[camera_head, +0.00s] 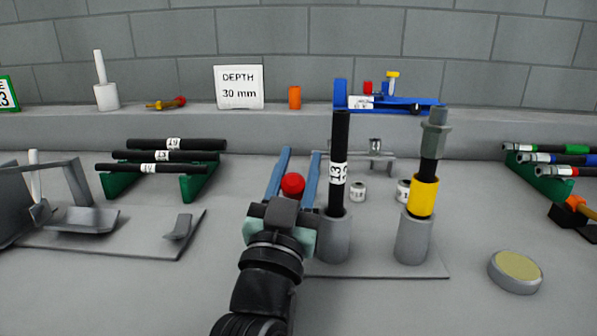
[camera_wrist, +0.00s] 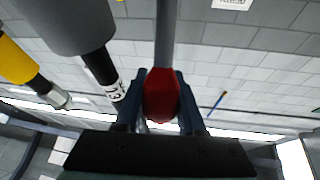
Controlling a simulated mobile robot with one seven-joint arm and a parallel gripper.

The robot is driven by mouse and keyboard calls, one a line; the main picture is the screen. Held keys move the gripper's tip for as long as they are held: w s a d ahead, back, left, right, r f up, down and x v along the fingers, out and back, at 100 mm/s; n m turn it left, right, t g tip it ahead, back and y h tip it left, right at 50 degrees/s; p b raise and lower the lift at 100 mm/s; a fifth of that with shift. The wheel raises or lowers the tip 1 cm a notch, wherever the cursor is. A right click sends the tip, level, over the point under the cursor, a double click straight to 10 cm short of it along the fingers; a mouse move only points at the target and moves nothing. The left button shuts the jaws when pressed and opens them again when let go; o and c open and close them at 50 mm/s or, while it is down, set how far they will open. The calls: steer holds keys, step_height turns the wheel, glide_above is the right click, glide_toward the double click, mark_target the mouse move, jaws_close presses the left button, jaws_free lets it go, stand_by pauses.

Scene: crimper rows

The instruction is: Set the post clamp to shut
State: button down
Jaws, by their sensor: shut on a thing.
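The red knob (camera_head: 293,184) of the post clamp's lever is between my gripper's two blue fingers. It also shows in the wrist view (camera_wrist: 161,96), on the end of a grey rod (camera_wrist: 165,35). My gripper (camera_head: 299,165) is shut on this knob. The clamp stands by a base plate (camera_head: 375,265) with two grey posts. The left post (camera_head: 334,240) holds a black hose (camera_head: 340,150) labelled 13, just right of my gripper. The right post (camera_head: 413,240) holds a hose with a yellow sleeve (camera_head: 422,195) and a grey fitting on top. My gripper hides the lever's lower part in the head view.
A hose rack (camera_head: 163,160) and a grey plate (camera_head: 110,235) lie to the left. A round tin (camera_head: 515,271) is at the front right. Another rack (camera_head: 545,180) is at the far right. A ledge behind holds a DEPTH 30 mm sign (camera_head: 239,87) and a blue tool (camera_head: 385,104).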

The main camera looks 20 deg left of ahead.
steer(key=c, duration=0.5)
jaws_free()
steer(key=shift+s+f, duration=0.25)
steer(key=shift+s, duration=0.2)
steer(key=s+d, duration=0.1)
steer(key=s, duration=1.1)
steer(key=shift+d, duration=0.3)
